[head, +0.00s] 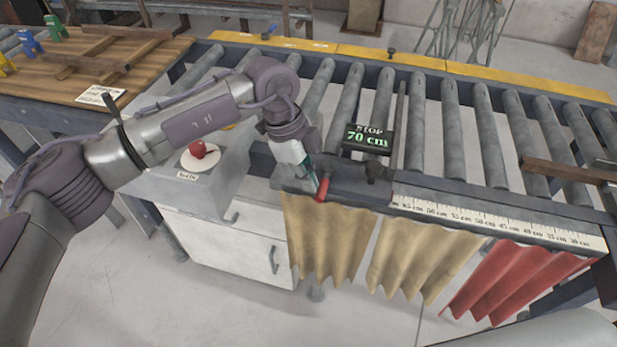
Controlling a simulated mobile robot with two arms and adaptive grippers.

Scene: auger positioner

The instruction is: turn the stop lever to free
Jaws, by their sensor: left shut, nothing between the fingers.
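The stop lever has a red handle (322,188), which shows at the left end of the stop carriage, on the front edge of the roller conveyor. The handle points down toward the front. My left gripper (314,180) is shut and comes down from above, with its fingertips right at the red handle. I cannot tell whether they touch it. The gripper hides the upper part of the lever. A black display (368,138) above the carriage reads STOP 70 cm. My right gripper is not in view.
A white scale (490,222) in centimetres runs along the conveyor's front rail. Tan curtains (325,235) and a red curtain (515,280) hang below. A red button (198,149) sits on a grey box to the left. A brown bar (570,172) lies across the rollers at right.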

